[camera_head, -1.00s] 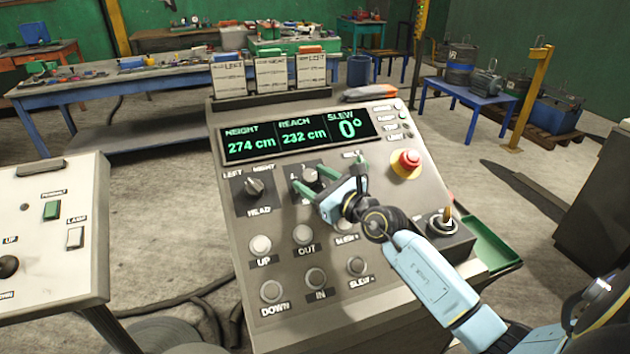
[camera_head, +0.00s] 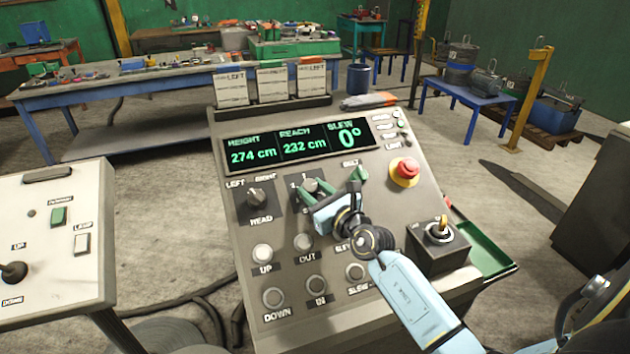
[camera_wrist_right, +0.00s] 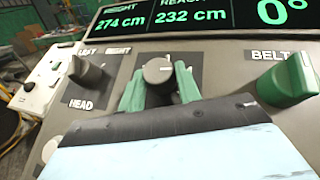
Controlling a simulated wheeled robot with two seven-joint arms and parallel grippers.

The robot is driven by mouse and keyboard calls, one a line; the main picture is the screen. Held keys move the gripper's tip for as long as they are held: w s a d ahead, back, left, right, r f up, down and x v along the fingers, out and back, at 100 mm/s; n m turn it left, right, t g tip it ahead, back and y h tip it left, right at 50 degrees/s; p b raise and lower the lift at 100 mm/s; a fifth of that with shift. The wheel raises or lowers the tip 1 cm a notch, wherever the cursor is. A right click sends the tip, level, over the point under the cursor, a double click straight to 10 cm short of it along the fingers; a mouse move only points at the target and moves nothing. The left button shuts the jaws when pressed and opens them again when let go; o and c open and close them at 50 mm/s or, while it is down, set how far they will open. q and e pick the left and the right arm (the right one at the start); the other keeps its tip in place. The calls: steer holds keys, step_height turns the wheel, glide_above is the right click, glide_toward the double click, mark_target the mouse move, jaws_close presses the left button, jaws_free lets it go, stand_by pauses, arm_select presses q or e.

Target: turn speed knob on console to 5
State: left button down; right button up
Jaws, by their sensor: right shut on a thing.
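The console (camera_head: 232,292) stands in front of me with a sloped panel. The speed knob (camera_head: 311,184) is a dark grey knob right of the HEAD knob; it also shows in the right wrist view (camera_wrist_right: 157,71). My right gripper (camera_head: 315,187) is shut on the knob, one green finger on each side; the wrist view shows both fingers (camera_wrist_right: 158,84) around it. A "1" shows just above the knob. The other scale marks are hidden or too small, so I cannot tell its setting. My left gripper is not in view.
A green BELT switch (camera_wrist_right: 287,82) sits close to the right of the gripper. The HEAD knob (camera_head: 257,198) is at left. The display (camera_head: 296,141) reads 274 cm, 232 cm, 0°.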

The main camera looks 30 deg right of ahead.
steer(key=m+h+p, duration=0.2)
steer(key=p, duration=0.1)
steer(key=m+h+p, duration=0.1)
steer(key=m, duration=0.1)
steer(key=shift+a+r+h, duration=0.15)
steer(key=shift+a+h, duration=0.15)
steer(key=shift+h, duration=0.1)
steer(key=shift+a+m+h+p, duration=0.1)
steer(key=shift+m+h+p, duration=0.7)
steer(key=shift+m+h, duration=0.2)
steer(key=shift+w+f+m+g+h+p, duration=0.15)
steer(key=shift+m+g+h+p, duration=0.45)
steer(key=shift+m+h, duration=0.6)
steer(key=shift+f, duration=0.1)
steer(key=o, duration=1)
steer(key=shift+c, duration=0.2)
steer(key=b+v, duration=0.1)
steer(key=v, duration=1.1)
steer(key=shift+a, duration=0.15)
steer(key=shift+s+a, duration=0.3)
steer(key=shift+s, duration=0.4)
